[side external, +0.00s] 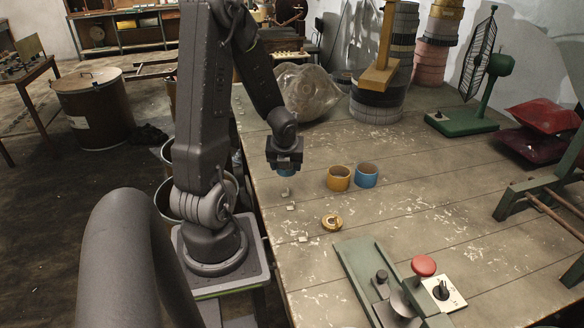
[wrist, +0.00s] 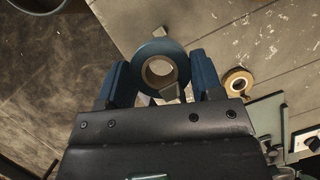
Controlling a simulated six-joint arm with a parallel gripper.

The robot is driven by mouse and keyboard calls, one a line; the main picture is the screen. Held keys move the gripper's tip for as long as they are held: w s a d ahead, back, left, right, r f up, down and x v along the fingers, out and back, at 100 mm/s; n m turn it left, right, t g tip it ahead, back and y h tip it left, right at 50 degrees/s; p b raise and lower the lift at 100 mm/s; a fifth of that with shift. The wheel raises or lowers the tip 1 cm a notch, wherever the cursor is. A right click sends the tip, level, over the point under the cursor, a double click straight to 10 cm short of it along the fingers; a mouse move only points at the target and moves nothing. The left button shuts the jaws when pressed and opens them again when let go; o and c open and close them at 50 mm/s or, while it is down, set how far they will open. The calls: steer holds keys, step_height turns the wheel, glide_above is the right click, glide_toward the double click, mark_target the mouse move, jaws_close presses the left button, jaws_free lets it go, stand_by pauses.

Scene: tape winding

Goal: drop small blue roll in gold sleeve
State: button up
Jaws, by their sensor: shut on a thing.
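My gripper (side external: 286,160) is shut on the small blue roll (side external: 287,173), which shows just below the jaws over the left part of the table. In the wrist view the blue roll (wrist: 141,62) sits between the two blue fingers of my gripper (wrist: 160,66), its round face and hole towards the camera. The gold sleeve (side external: 339,183) stands upright on the table, open at the top, to the right of my gripper. The gold sleeve is not seen in the wrist view.
A blue sleeve (side external: 366,180) stands close beside the gold sleeve on its right. A small gold roll (side external: 325,224) lies on the table nearer the camera; the wrist view shows it too (wrist: 229,77). A green device with a red knob (side external: 424,266) stands at the front. Pale scraps lie near the left edge.

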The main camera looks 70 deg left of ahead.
steer(key=w+a+n+g, duration=0.1)
steer(key=w+a+n, duration=0.2)
steer(key=w, duration=0.7)
steer(key=n+g, duration=0.1)
steer(key=n, duration=0.2)
glide_above(338, 179)
steer(key=w+a, duration=0.2)
steer(key=a, duration=0.1)
steer(key=shift+s+d+f, duration=0.1)
steer(key=shift+f, duration=1.1)
steer(key=shift+d+f, duration=0.1)
steer(key=shift+f, duration=1.05)
steer(key=shift+f, duration=0.1)
steer(key=o, duration=1.2)
